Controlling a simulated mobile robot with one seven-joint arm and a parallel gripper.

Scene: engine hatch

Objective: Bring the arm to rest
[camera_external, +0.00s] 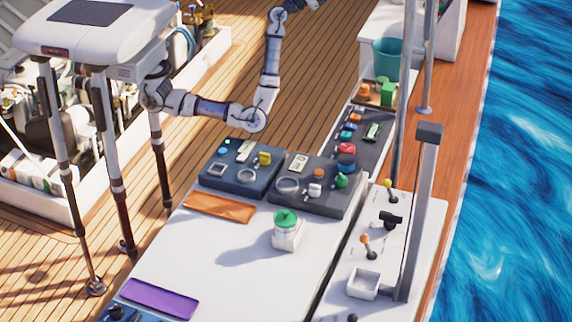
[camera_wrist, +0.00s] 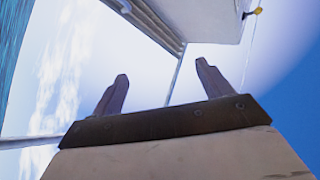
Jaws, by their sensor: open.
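My arm (camera_external: 270,70) reaches right from my body, bends at a low joint above the panels, then rises to the top edge of the external view. Its end is cut off there, so my gripper does not show in that view. In the wrist view my gripper (camera_wrist: 162,72) has its two dark fingers spread well apart, with nothing between them. The fingers point up toward the sky, clear of the worktop.
A grey post (camera_external: 420,210) stands on the right. Wooden deck (camera_external: 320,60) lies open behind the arm.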

